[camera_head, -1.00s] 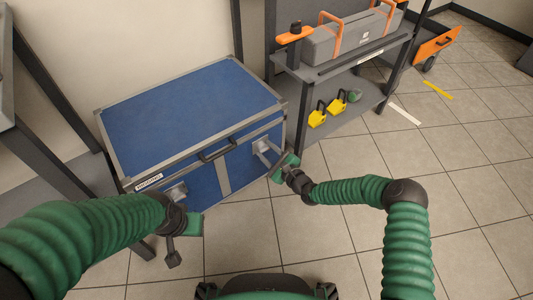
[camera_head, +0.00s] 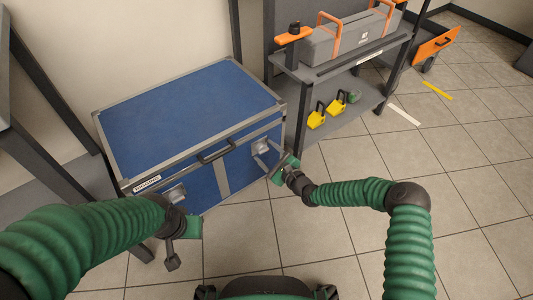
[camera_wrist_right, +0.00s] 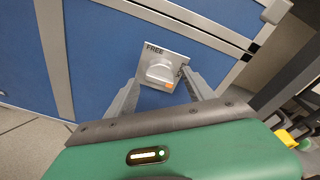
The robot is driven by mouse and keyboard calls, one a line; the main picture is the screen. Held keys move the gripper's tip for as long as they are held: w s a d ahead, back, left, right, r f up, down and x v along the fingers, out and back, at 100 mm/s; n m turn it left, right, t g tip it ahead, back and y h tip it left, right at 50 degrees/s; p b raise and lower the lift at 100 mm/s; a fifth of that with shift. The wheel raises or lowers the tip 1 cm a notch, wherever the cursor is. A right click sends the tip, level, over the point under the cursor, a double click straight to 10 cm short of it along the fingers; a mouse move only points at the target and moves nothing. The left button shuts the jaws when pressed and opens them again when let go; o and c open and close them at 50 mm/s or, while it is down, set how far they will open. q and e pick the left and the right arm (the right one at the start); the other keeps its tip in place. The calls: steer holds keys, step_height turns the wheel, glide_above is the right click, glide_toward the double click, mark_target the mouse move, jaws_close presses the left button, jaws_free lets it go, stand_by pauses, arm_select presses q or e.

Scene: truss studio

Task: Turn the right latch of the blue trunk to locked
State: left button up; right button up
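The blue trunk (camera_head: 190,113) with grey metal edges stands against the wall, lid closed. Its right latch (camera_head: 261,146) is a grey plate with a round knob on the front. In the right wrist view the latch (camera_wrist_right: 161,69) reads "FREE" above the knob, with a small orange mark at its lower right. My right gripper (camera_head: 268,160) is at the front of this latch. In the wrist view its two fingers (camera_wrist_right: 166,94) are spread, one on each side of the knob's lower part. The left latch (camera_head: 174,193) is near my left gripper (camera_head: 183,240), whose fingers are not clear.
A grey shelf (camera_head: 345,113) stands right of the trunk, close to my right gripper, with yellow padlocks (camera_head: 316,115) and a grey toolbox (camera_head: 350,40). A dark frame (camera_head: 50,85) stands at the left.

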steer(key=shift+r, duration=0.15)
steer(key=p+v, duration=0.9)
steer(key=v, duration=0.7)
steer(key=shift+s+d, duration=0.25)
steer(key=shift+s, duration=0.1)
